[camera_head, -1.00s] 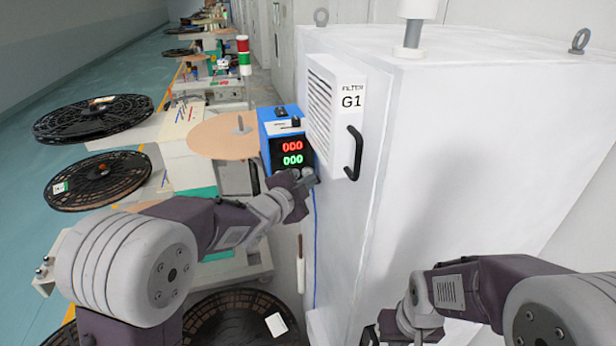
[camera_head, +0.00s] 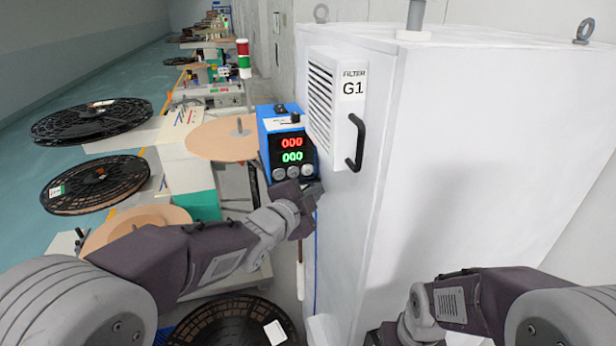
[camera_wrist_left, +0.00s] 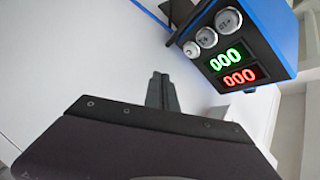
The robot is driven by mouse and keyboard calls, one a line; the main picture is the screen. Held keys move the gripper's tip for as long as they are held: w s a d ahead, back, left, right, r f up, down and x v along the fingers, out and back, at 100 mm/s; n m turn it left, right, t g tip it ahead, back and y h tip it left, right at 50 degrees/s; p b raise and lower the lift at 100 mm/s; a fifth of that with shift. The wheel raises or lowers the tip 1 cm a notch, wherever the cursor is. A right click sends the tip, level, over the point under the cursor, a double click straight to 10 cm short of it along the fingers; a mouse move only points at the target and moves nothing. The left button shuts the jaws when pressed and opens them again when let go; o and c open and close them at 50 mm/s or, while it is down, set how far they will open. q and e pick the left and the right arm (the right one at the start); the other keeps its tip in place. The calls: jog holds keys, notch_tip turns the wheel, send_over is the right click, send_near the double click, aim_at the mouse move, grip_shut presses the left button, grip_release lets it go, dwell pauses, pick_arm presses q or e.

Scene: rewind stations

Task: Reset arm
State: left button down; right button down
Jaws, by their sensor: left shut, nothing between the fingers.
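My left gripper (camera_head: 312,192) is just below and to the right of a blue control box (camera_head: 268,140) with red and green displays, close to the white cabinet. In the left wrist view its fingers (camera_wrist_left: 161,92) are together and empty. The box (camera_wrist_left: 277,30) is upper right there, its knobs (camera_wrist_left: 207,38) apart from the fingers. Both displays read 000. My right arm comes in at the lower right of the head view; its fingers are not clearly visible.
The white filter cabinet (camera_head: 440,180) marked G1 fills the right, with a black handle (camera_head: 357,143). Black reels (camera_head: 95,184) and a tan disc (camera_head: 222,138) stand at the left. A dark reel (camera_head: 232,322) lies low in front. Green floor is free at far left.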

dwell(0.5)
pick_arm(q)
jog(key=a+f+n+y, duration=0.35)
jog(key=a+f, duration=0.25)
jog(key=a, duration=0.3)
jog(key=s+a+f+n+g+y, duration=0.3)
jog(key=s+a+f+n+g, duration=0.25)
jog(key=s+a+f, duration=0.4)
jog(key=s+f+n+g, duration=0.3)
jog(key=s+f+n, duration=0.1)
jog(key=s, duration=0.3)
jog(key=s+f+n+g, duration=0.4)
jog(key=s+f, duration=0.1)
jog(key=s, duration=0.2)
jog(key=shift+s+d+f, duration=0.25)
jog(key=shift+s+d, duration=0.15)
jog(key=shift+d, duration=0.05)
